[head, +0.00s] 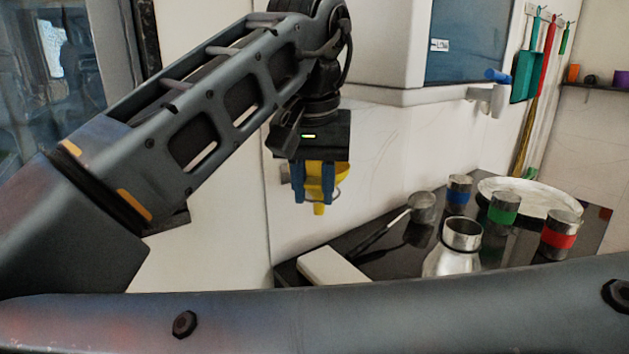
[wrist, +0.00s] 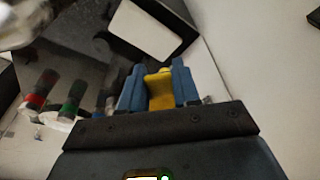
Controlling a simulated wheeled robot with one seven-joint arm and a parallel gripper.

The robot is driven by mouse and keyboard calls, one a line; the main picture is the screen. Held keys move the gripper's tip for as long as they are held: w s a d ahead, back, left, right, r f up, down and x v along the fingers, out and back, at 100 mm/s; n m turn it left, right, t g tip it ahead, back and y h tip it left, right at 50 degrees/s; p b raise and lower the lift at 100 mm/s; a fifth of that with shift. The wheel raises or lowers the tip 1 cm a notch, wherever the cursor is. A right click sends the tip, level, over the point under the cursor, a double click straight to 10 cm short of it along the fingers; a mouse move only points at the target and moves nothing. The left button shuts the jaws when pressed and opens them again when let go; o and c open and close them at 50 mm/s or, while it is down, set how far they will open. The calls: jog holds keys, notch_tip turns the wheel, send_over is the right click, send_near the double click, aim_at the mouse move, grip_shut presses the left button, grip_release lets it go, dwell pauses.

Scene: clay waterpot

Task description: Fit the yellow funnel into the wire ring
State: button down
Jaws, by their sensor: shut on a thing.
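The yellow funnel (head: 319,190) is between the blue fingers of my gripper (head: 312,192) in the head view, spout pointing down. It is held in the air, left of and above the dark counter (head: 385,262). In the wrist view the funnel (wrist: 160,92) shows as a yellow shape between the two blue fingers of my gripper (wrist: 158,78), which are shut on it. I cannot make out the wire ring with certainty in either view. The fingers hide part of the funnel.
A steel bottle (head: 452,258) stands open on the counter. Cups with blue (head: 459,195), green (head: 503,209) and red (head: 560,237) bands stand near a round white tray (head: 490,185). A small metal cup (head: 422,208) and a white block (head: 330,267) are to the left.

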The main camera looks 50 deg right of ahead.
jog(key=c, duration=0.7)
grip_release()
jog(key=shift+c, duration=0.2)
jog(key=shift+r, duration=0.1)
jog(key=p+v, duration=0.1)
jog(key=v, duration=0.6)
jog(key=shift+r, duration=0.35)
jog(key=shift+s+a, duration=0.1)
